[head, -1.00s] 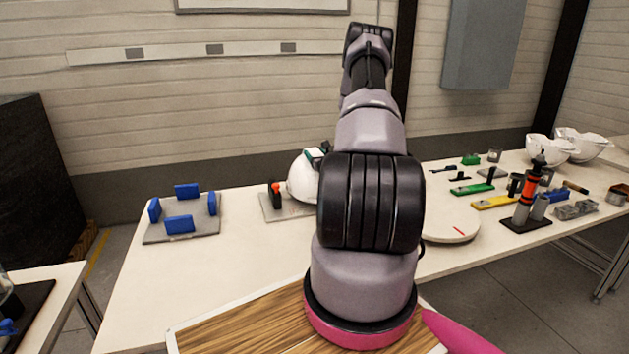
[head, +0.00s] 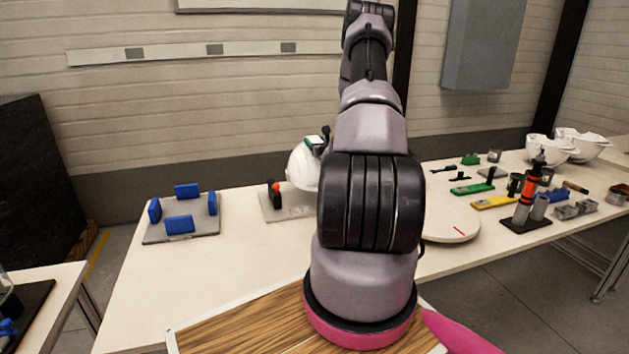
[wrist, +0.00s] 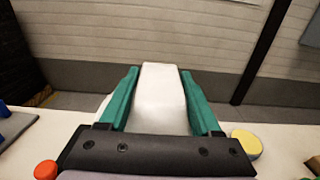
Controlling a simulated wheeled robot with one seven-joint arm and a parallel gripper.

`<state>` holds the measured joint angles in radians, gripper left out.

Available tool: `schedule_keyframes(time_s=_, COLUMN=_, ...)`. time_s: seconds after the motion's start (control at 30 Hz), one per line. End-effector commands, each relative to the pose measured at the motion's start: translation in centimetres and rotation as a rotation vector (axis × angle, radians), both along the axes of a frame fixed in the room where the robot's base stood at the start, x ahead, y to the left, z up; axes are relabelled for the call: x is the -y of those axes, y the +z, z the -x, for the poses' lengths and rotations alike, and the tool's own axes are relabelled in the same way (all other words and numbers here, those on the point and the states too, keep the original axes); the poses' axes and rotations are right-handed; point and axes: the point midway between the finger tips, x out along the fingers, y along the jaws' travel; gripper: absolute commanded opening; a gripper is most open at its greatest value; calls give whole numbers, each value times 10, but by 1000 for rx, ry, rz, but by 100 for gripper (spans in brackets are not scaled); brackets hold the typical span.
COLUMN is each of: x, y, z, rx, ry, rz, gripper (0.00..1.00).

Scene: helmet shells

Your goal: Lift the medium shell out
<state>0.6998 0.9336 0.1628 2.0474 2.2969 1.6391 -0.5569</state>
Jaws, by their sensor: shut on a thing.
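A white helmet shell (head: 302,166) is held up at the middle of the table, above a grey plate (head: 291,209). My arm hides its right side. My gripper (head: 318,146) is at the shell's top and is mostly hidden behind my arm in the head view. In the wrist view, the green fingers of my gripper (wrist: 160,75) are on both sides of a white part of the shell (wrist: 159,100), shut on it.
A black clamp with a red knob (head: 275,190) stands on the plate's left end. A grey board with blue blocks (head: 205,229) lies to the left. A round white disc (head: 450,228) and several tools are to the right. White bowl-like shells (head: 550,152) stand at the far right.

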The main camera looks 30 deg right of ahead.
Motion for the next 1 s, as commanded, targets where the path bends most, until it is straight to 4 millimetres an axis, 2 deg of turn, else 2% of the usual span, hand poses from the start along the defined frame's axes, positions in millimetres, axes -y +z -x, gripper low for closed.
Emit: schedule_keyframes(time_s=1.0, x=0, y=52, z=0, rx=2, ry=0, rz=1, gripper=0)
